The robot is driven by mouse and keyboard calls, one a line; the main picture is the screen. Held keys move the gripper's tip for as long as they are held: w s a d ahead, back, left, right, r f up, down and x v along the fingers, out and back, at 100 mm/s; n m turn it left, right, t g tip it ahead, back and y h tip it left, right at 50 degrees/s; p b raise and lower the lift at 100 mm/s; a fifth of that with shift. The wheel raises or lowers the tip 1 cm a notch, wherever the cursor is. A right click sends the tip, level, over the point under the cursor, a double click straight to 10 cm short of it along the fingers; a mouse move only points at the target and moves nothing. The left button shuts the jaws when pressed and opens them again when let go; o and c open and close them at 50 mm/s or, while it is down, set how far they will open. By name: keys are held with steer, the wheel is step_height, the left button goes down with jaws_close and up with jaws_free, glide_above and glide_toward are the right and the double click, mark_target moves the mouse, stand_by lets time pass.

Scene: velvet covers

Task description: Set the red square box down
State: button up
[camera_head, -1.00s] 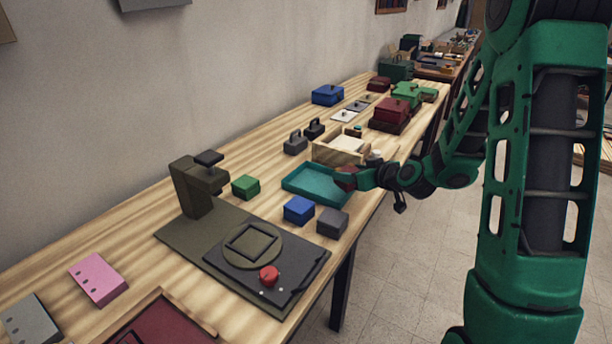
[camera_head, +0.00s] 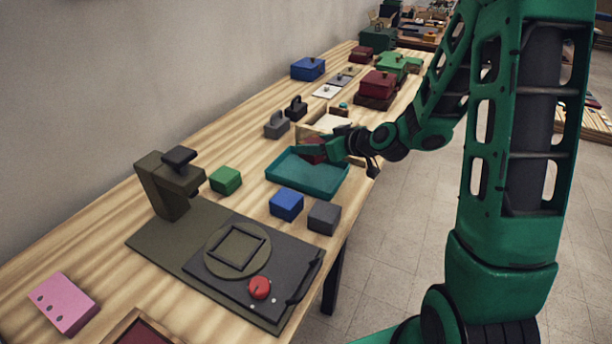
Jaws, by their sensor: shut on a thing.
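My gripper (camera_head: 326,150) is shut on the red square box (camera_head: 312,152), which shows only as a small dark red patch between the green fingers. The gripper and box are over the back right part of the teal tray (camera_head: 283,179). I cannot tell whether the box touches the tray floor. The visible part of the tray is empty.
A green box (camera_head: 226,180), a blue box (camera_head: 286,204) and a grey box (camera_head: 324,217) stand around the tray. A press-like device (camera_head: 175,185) with a square frame and red knob (camera_head: 260,288) is in front. A wooden bin (camera_head: 312,130) stands behind the tray.

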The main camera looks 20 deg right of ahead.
steer(key=s+a+r+n+g+y, duration=0.2)
steer(key=s+a+r+n+y, duration=0.15)
steer(key=s+a, duration=0.4)
glide_above(308, 174)
steer(key=shift+n, duration=0.25)
step_height(308, 174, down, 7)
steer(key=shift+s+a+r, duration=0.1)
steer(key=shift+f, duration=2.05)
steer(key=o, duration=1.1)
